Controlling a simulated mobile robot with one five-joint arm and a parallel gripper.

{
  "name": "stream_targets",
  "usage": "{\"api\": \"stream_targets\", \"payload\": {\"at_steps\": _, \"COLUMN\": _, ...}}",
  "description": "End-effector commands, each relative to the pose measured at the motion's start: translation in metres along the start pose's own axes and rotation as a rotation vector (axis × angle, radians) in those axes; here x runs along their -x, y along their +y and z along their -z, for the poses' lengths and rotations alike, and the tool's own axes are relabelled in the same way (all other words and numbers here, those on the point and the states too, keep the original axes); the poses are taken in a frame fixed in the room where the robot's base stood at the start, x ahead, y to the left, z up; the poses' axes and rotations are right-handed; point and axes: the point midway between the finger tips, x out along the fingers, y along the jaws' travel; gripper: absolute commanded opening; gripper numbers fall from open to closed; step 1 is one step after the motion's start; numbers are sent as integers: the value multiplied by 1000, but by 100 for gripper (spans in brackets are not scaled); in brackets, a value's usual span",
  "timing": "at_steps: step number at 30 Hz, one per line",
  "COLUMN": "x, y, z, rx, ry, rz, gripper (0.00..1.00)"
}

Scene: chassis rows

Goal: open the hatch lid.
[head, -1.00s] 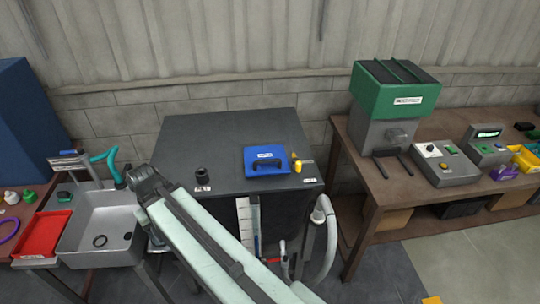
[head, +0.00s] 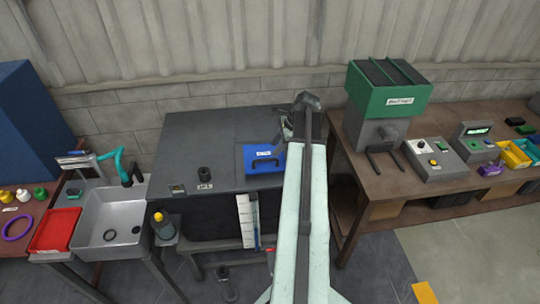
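The hatch lid looks to be the blue panel (head: 252,166) with a dark handle and a white label, on top of the dark grey cabinet (head: 215,135). It lies flat and appears closed. My arm reaches up the picture just right of the lid and covers its right edge. My gripper (head: 306,101) is at the far end of the arm, beyond the lid and to its right, apart from the handle. Its fingers are too small and dark to show whether they are open.
A black knob (head: 204,174) stands on the cabinet top left of the lid. A sink (head: 107,215) and red tray (head: 55,231) are at left. A green-topped machine (head: 388,105) and control boxes stand on the right bench (head: 375,183). The cabinet top's left part is mostly clear.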

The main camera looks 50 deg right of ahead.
Motion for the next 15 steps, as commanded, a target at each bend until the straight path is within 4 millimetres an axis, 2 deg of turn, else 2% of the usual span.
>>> {"api": "stream_targets", "payload": {"at_steps": 12, "x": -69, "y": 2, "z": 4, "rx": 3, "ry": 1, "rz": -1, "gripper": 36}}
{"api": "stream_targets", "payload": {"at_steps": 15, "x": -77, "y": 1, "z": 2, "rx": 4, "ry": 1, "rz": -1, "gripper": 36}}
